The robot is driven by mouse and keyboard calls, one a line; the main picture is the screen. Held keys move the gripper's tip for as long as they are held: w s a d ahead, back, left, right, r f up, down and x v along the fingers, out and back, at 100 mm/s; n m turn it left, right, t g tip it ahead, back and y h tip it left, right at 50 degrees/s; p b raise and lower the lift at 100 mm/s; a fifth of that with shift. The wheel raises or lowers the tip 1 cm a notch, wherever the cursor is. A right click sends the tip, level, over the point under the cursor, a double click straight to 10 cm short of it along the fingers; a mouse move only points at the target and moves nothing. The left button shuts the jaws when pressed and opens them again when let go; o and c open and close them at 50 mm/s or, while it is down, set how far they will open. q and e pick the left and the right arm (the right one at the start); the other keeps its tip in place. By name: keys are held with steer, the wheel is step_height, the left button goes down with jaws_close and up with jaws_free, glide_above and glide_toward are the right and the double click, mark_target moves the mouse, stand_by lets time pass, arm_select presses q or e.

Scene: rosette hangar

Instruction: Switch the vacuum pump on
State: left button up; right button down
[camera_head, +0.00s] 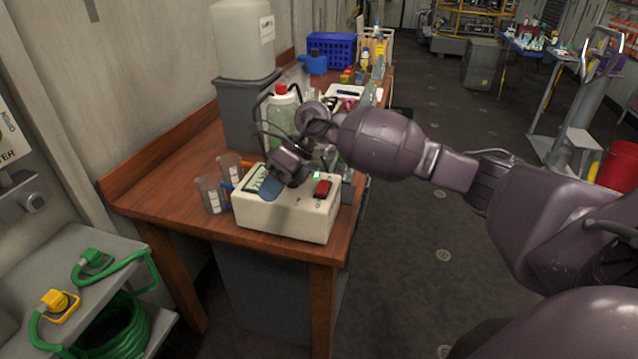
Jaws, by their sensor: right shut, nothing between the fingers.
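The vacuum pump appears to be the cream box (285,217) at the near end of the wooden bench. A red rocker switch (323,188) sits on its top at the right, with a small green glow just behind it. I cannot tell which way the rocker is tipped. My right gripper (273,184) reaches in from the right and points down over the left part of the box top. It is shut and empty, left of the red switch. Whether it touches the box is unclear, and it hides part of the top. My left gripper is out of view.
Two clear beakers (211,194) stand left of the box. A bottle with a red cap (283,108) and a white canister (244,40) stand behind. A blue basket (331,50) is farther back. Green cables lie on a grey cart (75,255) at left. The floor right of the bench is open.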

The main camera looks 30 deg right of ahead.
steer(key=w+d+r+h, duration=0.2)
steer(key=d+r+h, duration=0.15)
steer(key=d, duration=0.25)
step_height(320, 180, up, 5)
steer(key=h, duration=0.5)
glide_above(321, 189)
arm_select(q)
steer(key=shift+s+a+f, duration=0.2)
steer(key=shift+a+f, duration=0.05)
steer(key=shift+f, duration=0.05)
arm_select(e)
steer(key=shift+f, duration=0.1)
step_height(321, 189, down, 13)
steer(key=shift+a+r, duration=0.1)
steer(key=shift+r, duration=0.1)
steer(key=shift+f, duration=0.6)
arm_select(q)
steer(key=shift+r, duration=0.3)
arm_select(e)
steer(key=shift+f, duration=0.15)
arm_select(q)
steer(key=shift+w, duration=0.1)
